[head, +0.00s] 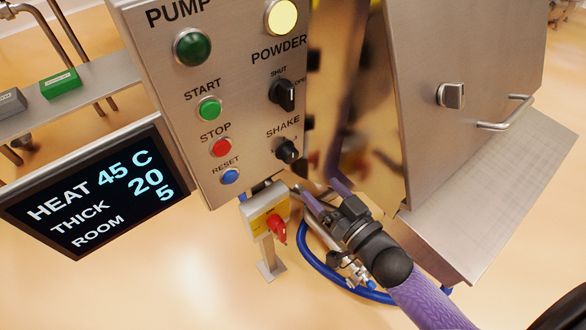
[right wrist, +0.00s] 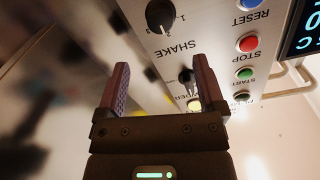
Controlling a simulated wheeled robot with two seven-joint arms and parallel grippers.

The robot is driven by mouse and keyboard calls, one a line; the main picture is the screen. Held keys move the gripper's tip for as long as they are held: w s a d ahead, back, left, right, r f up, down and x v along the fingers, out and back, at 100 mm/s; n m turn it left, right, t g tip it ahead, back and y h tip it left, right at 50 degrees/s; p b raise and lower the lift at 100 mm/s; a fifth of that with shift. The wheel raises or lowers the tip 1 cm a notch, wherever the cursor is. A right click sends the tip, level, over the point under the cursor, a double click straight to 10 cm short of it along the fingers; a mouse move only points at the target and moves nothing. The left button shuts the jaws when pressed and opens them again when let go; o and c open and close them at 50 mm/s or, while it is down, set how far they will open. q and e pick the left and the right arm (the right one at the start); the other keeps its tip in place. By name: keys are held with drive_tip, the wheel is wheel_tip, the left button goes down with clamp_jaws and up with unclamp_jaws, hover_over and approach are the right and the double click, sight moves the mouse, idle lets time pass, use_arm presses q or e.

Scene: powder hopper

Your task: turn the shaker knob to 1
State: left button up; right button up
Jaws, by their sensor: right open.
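The shaker knob (head: 287,151) is a black knob under the word SHAKE, low on the steel control panel (head: 262,20). In the right wrist view the shaker knob (right wrist: 160,15) shows near the top, beyond the fingertips, with small marks beside it. My left gripper is not in view.
Above the shaker knob is the black POWDER knob (head: 282,94). To its left are the green START (head: 209,108), red STOP (head: 220,147) and blue RESET (head: 230,176) buttons. A yellow box with a red switch (head: 278,230) stands below. A steel hopper (head: 450,60) is right.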

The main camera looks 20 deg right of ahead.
sight(293, 158)
drive_tip(key=b+x, duration=0.3)
drive_tip(key=x, duration=0.5)
drive_tip(key=shift+w+f, duration=0.1)
drive_tip(key=shift+w, duration=0.2)
drive_tip(key=shift+w+a, duration=0.2)
drive_tip(key=shift+w, duration=0.25)
drive_tip(key=shift+c, duration=0.8)
clamp_jaws()
